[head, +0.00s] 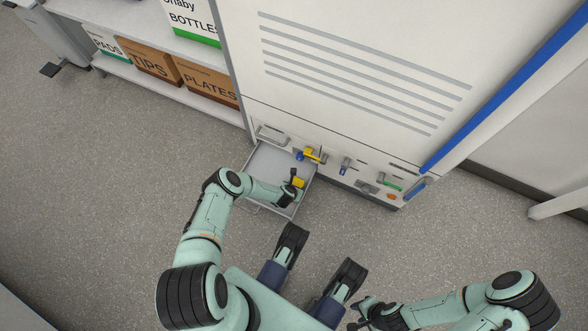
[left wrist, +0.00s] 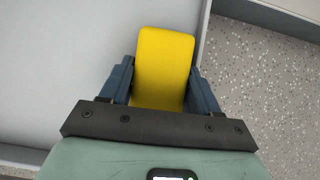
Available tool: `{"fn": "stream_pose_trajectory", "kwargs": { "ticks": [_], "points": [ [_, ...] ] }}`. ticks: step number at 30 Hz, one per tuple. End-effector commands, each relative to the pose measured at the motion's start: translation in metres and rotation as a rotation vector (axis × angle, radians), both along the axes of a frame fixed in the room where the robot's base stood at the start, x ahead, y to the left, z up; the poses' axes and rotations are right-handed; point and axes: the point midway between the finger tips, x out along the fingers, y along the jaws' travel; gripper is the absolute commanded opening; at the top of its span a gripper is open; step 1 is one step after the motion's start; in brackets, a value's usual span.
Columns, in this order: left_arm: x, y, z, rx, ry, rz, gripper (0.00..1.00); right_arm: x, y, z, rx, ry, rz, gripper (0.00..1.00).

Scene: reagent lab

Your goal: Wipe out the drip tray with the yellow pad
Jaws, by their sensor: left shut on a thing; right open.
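The drip tray (head: 265,165) is a shallow pale grey drawer, pulled out low at the front of the white cabinet. My left gripper (head: 294,184) reaches over its right part and is shut on the yellow pad (head: 299,182). In the left wrist view the pad (left wrist: 165,65) stands out between the blue-grey fingers, over the pale tray floor (left wrist: 60,70) and close to a tray wall (left wrist: 204,25). I cannot tell whether the pad touches the floor. My right gripper (head: 360,313) is open and empty, low in the picture, away from the tray.
A yellow-and-blue valve (head: 312,155) sticks out just above the tray's back right, with more small fittings (head: 388,182) to its right. Shelves with boxes marked TIPS (head: 148,62) and PLATES (head: 207,82) stand left. The speckled floor (head: 100,190) is clear at left.

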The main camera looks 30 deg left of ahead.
Motion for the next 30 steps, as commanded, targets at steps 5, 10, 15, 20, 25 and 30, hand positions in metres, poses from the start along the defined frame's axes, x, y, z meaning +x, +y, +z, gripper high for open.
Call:
{"fn": "stream_pose_trajectory", "kwargs": {
  "ticks": [5, 10, 15, 20, 25, 30],
  "points": [
    [0.000, -0.007, 0.008, -0.013, 0.002, -0.007, 0.37, -0.001, 0.000, 0.006, 0.000, 0.000, 0.000, 0.40],
    [0.001, -0.008, 0.028, -0.016, -0.002, -0.009, 0.37, -0.003, 0.000, 0.021, 0.000, -0.001, 0.000, 0.40],
    [0.001, -0.006, 0.045, -0.011, -0.001, -0.006, 0.37, -0.005, 0.000, 0.035, 0.000, -0.005, 0.000, 0.40],
    [0.001, -0.004, 0.059, -0.009, -0.001, -0.005, 0.37, -0.005, 0.000, 0.047, 0.000, -0.008, -0.001, 0.40],
    [0.000, -0.003, 0.061, -0.007, 0.000, -0.004, 0.37, -0.005, 0.000, 0.049, 0.000, -0.009, -0.001, 0.40],
    [0.000, -0.003, 0.060, -0.006, 0.000, -0.003, 0.37, -0.005, 0.000, 0.048, 0.000, -0.008, -0.001, 0.40]
  ]
}}
